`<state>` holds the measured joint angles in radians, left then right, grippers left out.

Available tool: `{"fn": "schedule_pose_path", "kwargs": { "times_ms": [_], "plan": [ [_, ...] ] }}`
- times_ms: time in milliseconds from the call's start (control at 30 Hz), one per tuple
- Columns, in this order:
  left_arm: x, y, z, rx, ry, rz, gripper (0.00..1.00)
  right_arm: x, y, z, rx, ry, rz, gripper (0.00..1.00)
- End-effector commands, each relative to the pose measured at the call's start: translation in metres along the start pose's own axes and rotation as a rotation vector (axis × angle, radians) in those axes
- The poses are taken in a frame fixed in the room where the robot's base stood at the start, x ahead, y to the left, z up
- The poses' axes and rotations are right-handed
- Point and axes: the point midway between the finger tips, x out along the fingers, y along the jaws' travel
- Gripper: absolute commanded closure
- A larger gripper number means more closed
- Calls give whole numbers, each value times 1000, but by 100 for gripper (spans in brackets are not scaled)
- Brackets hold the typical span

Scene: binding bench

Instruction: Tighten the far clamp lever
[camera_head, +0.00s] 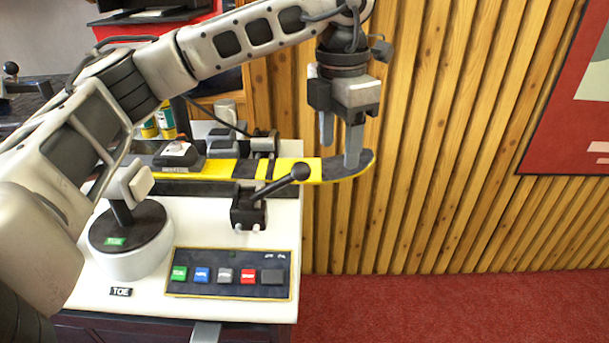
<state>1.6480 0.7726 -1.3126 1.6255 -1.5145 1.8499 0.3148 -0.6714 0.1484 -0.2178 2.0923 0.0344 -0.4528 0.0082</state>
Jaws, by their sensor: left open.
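A clamp lever (277,186) with a black ball knob rises to the right from a dark clamp block (248,213) at the bench's right side, in front of the ski. I cannot tell whether this is the far clamp. A yellow and black ski (215,169) lies across the bench, its rounded tip past the right edge. My left gripper (339,150) is open and empty, fingers pointing down, by the ski tip. It is right of the ball knob and higher in the picture, apart from the knob.
A button panel (230,290) with several coloured buttons lies at the bench's front. A white round dial unit (130,255) with a black top stands left of it. A slatted wood wall (450,130) rises behind. Red carpet (450,310) is clear at right.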

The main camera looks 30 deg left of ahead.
Motion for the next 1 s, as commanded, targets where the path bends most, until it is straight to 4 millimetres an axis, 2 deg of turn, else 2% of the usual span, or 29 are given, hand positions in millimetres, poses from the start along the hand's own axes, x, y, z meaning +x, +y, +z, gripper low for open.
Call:
{"fn": "schedule_pose_path", "kwargs": {
  "times_ms": [33,100,200,267,467,800,1000],
  "plan": [
    [-17,18,-7,-41,10,71,45,0,0,0,-2,-1,0,100],
    [-31,35,-16,-84,29,137,45,0,1,1,-4,-4,1,100],
    [-39,46,-23,-115,45,183,45,0,1,2,-6,-7,1,100],
    [-37,49,-25,-121,48,190,45,0,1,3,-6,-9,1,100],
    [-5,54,-27,-120,51,188,45,-1,1,1,-7,-9,2,100],
    [67,67,-31,-117,51,186,45,-3,1,-3,-14,-11,5,100],
    [99,73,-32,-117,48,186,45,-4,2,-4,-17,-13,7,100]
  ]
}}
